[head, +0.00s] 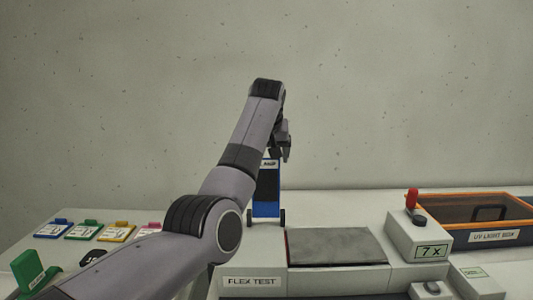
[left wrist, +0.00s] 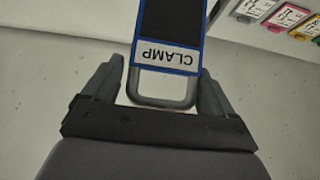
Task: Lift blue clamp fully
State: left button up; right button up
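The blue clamp (head: 267,210) stands upright at the back of the bench in the head view, partly behind my left arm. It has a blue frame, a dark panel and a white label. In the left wrist view its "CLAMP" label (left wrist: 166,55) and grey loop handle (left wrist: 160,101) show between my fingers. My left gripper (head: 283,152) is at the clamp's top; in the wrist view the gripper (left wrist: 162,82) is open, with one finger on each side of the handle. A narrow gap shows by the left finger; contact on the right is unclear. My right gripper is out of view.
A flex test station (head: 337,247) with a dark grey pad is in front of the clamp. A box with a red lever (head: 412,198) and an orange-rimmed UV light box (head: 480,224) are at the right. Several coloured tags (head: 84,231) lie at the left. A wall is behind.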

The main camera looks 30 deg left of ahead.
pick_arm(q)
jog(key=shift+s+r, duration=0.2)
jog(key=shift+r, duration=0.25)
jog(key=b+v, duration=0.1)
jog(key=v, duration=0.5)
jog(key=shift+s+d+f, duration=0.1)
jog(key=shift+s, duration=0.05)
